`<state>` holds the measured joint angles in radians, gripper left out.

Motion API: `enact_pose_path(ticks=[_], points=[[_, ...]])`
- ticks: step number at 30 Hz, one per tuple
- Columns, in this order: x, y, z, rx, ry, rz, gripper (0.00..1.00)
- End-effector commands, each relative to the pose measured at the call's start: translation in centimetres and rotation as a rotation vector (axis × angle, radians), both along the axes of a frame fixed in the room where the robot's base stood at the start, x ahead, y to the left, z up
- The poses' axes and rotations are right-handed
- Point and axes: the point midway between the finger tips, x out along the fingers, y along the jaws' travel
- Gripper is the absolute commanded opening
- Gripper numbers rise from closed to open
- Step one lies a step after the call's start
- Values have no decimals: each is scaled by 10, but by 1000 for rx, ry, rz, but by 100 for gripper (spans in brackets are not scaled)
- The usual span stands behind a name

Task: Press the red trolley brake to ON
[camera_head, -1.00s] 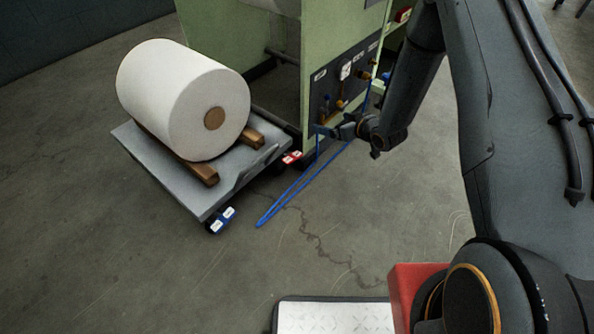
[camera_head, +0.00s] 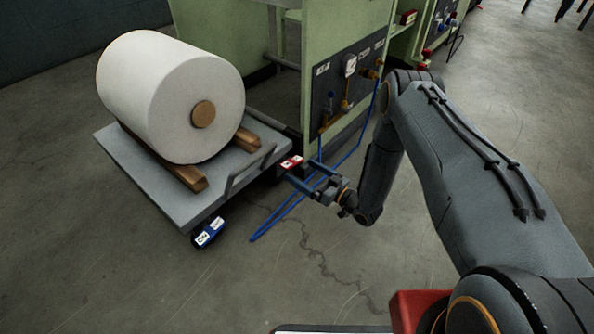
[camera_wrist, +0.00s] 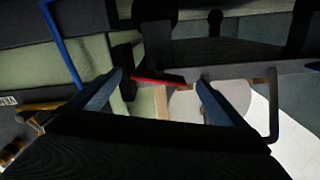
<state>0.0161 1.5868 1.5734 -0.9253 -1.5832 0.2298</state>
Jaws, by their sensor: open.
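The red trolley brake (camera_head: 291,162) sits at the near right corner of the grey trolley (camera_head: 112,152), with small white labels that I cannot read. In the wrist view it shows edge-on as a thin red strip (camera_wrist: 158,79) between the fingers. My gripper (camera_head: 301,173) is open and empty, its fingertips just below and right of the red brake in the head view. It also shows in the wrist view (camera_wrist: 160,84). I cannot tell whether a finger touches the brake. A blue brake (camera_head: 208,232) sits at the trolley's front corner.
A large white roll (camera_head: 165,100) rests on wooden chocks (camera_head: 188,172) on the trolley. A grey handle (camera_head: 245,168) stands at its edge. A green machine (camera_head: 310,50) with a valve panel is close behind. A blue hose (camera_head: 270,223) loops on the floor beneath my gripper. The front floor is clear.

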Motion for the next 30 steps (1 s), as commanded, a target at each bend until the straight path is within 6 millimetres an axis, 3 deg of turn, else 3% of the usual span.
enact_pose_path(ticks=[7,18,25,30], points=[[18,24,-1,-1,0,1,97],[22,28,0,-1,1,-1,97],[22,28,0,-1,1,-1,58],[22,28,0,-5,-5,-1,56]])
